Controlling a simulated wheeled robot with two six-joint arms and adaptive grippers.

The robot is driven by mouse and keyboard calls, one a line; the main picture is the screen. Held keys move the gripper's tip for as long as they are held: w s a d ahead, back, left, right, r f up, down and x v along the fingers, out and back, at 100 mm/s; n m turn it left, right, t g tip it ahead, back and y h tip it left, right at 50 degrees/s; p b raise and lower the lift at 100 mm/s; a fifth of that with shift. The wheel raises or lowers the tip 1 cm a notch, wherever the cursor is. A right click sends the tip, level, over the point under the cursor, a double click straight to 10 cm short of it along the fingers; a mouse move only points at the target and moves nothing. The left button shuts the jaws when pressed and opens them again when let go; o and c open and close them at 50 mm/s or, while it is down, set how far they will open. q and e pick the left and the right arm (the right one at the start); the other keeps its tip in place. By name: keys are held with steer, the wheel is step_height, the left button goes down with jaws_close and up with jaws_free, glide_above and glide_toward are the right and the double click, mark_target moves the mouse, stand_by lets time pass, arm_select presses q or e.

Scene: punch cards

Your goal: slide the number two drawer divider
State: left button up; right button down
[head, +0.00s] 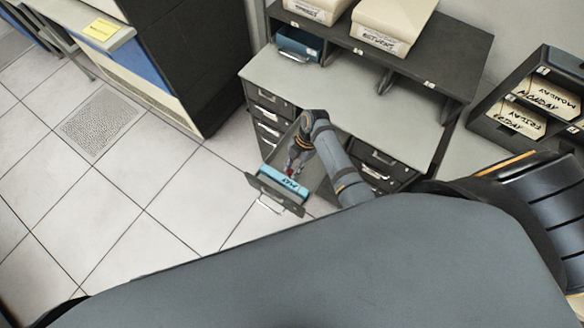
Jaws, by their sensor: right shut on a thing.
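A drawer (262,190) of the grey desk is pulled out towards the tiled floor. A blue divider (281,181) marked "MAY" stands across it, close to the drawer's front. I can make out no number two on it. My right gripper (291,171) points down into the drawer just behind the divider, shut on its upper edge as far as I can see. The fingertips are small and partly hidden. My right arm hides part of the drawer's rear. My left gripper is not in view.
The desk (330,84) has closed drawers on both sides of the open one. A shelf with boxes (388,22) stands on it. A rack with day labels (526,108) is at the right. A dark cabinet (190,55) is at the left. The floor in front is clear.

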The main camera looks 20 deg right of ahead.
steer(key=w+d+b, duration=0.1)
steer(key=w+d, duration=0.1)
steer(key=d, duration=0.1)
steer(key=w+d+b, duration=0.2)
steer(key=w+d, duration=0.1)
steer(key=w+d+b, duration=0.1)
steer(key=w+d, duration=0.1)
steer(key=d, duration=0.1)
steer(key=shift+w+d+f+b, duration=0.2)
steer(key=shift+w+d+b, duration=0.1)
steer(key=shift+d+b, duration=0.1)
steer(key=shift+w+d+r, duration=0.1)
steer(key=shift+w+d, duration=0.1)
steer(key=shift+w+d+r, duration=0.1)
steer(key=shift+r, duration=0.05)
steer(key=c, duration=1.2)
jaws_free()
steer(key=shift+o, duration=0.2)
steer(key=v, duration=1.2)
